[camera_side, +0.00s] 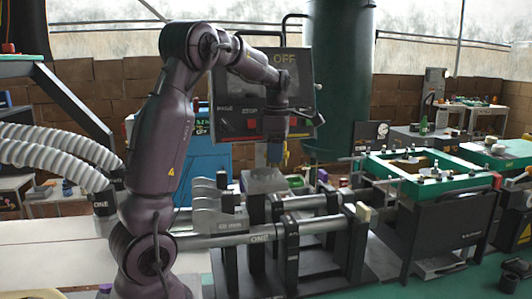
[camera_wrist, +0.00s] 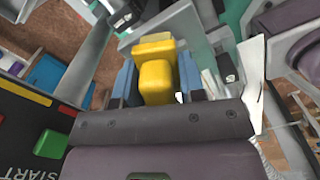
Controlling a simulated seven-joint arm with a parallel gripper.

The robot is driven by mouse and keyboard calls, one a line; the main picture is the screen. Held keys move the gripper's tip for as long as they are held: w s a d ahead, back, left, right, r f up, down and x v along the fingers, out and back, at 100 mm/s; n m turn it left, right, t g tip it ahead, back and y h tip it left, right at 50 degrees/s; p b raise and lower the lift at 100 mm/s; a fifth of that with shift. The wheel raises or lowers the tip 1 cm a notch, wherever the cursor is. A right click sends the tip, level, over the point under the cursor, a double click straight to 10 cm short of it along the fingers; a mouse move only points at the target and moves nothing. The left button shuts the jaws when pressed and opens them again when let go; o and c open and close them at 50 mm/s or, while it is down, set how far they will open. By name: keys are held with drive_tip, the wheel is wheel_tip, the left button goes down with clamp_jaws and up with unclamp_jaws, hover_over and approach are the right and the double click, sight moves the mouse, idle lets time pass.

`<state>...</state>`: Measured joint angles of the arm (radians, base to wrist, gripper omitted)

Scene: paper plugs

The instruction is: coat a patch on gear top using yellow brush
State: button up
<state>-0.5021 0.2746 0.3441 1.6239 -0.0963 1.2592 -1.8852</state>
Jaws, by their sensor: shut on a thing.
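My gripper (camera_side: 275,152) hangs pointing down over the middle of the machine. In the wrist view my gripper (camera_wrist: 157,76) has its blue fingers on both sides of the yellow brush (camera_wrist: 155,82) and is shut on it. A bit of the yellow brush (camera_side: 286,158) shows beside the fingers in the side view. A grey metal block (camera_side: 262,181) on the machine lies just below the gripper. I cannot clearly make out the gear or a coated patch, nor whether the brush tip touches the block.
A green-rimmed tray (camera_side: 450,187) stands to the right. A green START button (camera_wrist: 51,144) shows in the wrist view.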

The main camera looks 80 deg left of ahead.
drive_tip(key=shift+s, duration=3.3)
drive_tip(key=shift+s+a, duration=0.1)
drive_tip(key=shift+a, duration=0.2)
drive_tip(key=shift+w, duration=3.45)
drive_tip(key=shift+s, duration=3.25)
drive_tip(key=shift+s+r, duration=0.15)
drive_tip(key=shift+a, duration=0.1)
wheel_tip(320, 180, up, 6)
drive_tip(key=shift+r, duration=0.1)
